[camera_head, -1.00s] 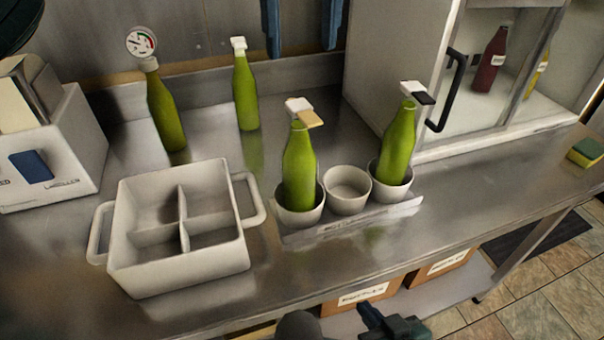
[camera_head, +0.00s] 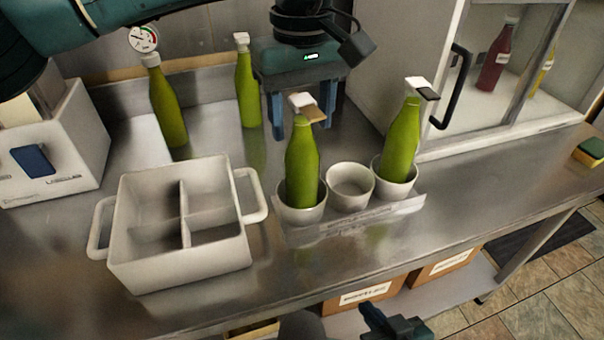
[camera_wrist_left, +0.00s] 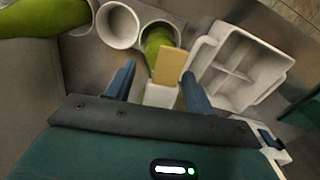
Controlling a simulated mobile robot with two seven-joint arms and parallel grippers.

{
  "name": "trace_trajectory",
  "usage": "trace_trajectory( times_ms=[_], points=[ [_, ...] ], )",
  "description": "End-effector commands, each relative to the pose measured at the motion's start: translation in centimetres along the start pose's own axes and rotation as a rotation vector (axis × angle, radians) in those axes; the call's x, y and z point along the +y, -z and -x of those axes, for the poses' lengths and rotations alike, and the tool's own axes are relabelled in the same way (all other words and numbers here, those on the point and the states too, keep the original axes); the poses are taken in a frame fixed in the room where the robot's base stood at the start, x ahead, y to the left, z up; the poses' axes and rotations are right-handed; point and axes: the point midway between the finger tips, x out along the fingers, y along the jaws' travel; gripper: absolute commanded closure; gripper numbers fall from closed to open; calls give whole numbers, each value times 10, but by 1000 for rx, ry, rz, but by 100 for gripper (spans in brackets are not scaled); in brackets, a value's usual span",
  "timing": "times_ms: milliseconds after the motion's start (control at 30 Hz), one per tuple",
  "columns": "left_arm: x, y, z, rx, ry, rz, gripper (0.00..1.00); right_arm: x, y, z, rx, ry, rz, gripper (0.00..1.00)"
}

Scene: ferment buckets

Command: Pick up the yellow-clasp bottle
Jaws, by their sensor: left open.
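The yellow-clasp bottle (camera_head: 302,165) is green with a white cap and a yellow tab, and it stands upright in the left cup (camera_head: 301,214) of the three-cup holder. In the left wrist view its yellow clasp (camera_wrist_left: 170,66) shows between the fingers.
A black-clasp green bottle (camera_head: 401,140) stands in the right cup; the middle cup (camera_head: 350,186) is empty. A white-capped bottle (camera_head: 247,90) and a gauge-topped bottle (camera_head: 167,108) stand behind. A divided crate (camera_head: 180,268) is left of the cups. A cabinet (camera_head: 395,50) stands right of my gripper.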

Motion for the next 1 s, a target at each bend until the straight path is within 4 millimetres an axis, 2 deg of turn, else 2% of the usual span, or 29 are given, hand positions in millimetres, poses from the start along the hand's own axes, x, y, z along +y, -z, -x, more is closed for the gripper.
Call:
trace_trajectory(
  times_ms=[133,767,1000],
  points=[
    [0,0,0,0,0,0,48,0,0,0,0,-1,-1,100],
    [0,0,1,0,0,0,100,0,0,0,0,0,-2,100],
    [0,0,1,0,0,-1,100,-1,0,0,0,0,-3,100]
  ],
)
